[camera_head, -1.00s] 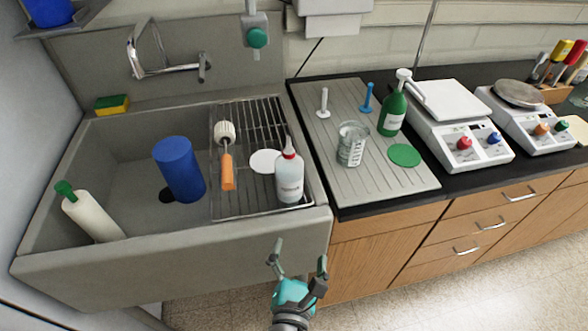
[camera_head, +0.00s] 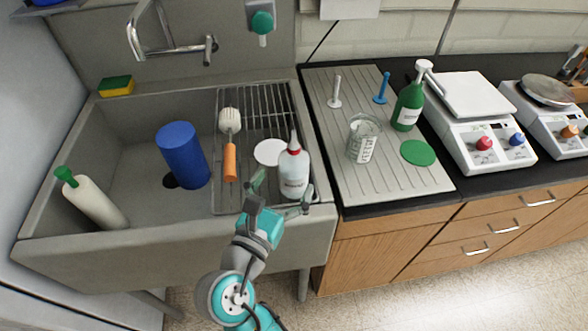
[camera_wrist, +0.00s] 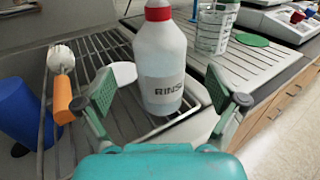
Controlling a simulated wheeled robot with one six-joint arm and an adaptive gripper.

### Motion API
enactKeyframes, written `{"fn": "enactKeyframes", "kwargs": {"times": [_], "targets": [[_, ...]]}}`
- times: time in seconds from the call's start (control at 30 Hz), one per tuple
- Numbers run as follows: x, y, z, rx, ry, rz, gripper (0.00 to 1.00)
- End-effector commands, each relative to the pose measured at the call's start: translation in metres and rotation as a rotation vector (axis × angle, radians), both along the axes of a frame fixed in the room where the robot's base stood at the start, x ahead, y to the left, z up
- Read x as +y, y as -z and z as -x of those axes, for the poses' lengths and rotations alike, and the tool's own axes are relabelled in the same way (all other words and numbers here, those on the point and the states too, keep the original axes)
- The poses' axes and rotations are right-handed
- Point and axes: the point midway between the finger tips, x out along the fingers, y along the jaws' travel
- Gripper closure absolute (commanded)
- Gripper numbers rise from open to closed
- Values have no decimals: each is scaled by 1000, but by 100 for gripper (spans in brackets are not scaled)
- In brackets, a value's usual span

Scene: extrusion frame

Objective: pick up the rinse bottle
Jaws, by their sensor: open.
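The rinse bottle (camera_head: 293,172) is a clear white squeeze bottle with a red collar and pointed nozzle. It stands upright on the wire rack at the sink's right side. In the wrist view the bottle (camera_wrist: 161,60) shows a label reading "RINS", and its nozzle is cut off at the top. My gripper (camera_head: 281,191) is open at the sink's front rim, just in front of the bottle. In the wrist view my gripper's fingers (camera_wrist: 166,98) are spread, one to each side of the bottle's lower part, with the bottle beyond them.
A brush with orange handle (camera_head: 230,150) and a white disc (camera_head: 270,152) lie on the rack (camera_head: 258,104). A blue cylinder (camera_head: 183,155) and a white green-capped bottle (camera_head: 93,200) are in the basin. A glass beaker (camera_head: 363,140) stands on the drainboard to the right.

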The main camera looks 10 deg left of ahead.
Motion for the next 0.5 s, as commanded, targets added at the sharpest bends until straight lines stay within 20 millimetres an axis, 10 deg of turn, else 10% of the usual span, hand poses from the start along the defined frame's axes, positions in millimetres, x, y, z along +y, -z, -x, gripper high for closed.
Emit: {"fn": "enactKeyframes", "kwargs": {"times": [0.5], "targets": [[-14, 1, -51, 0, 2, 0, 5]]}}
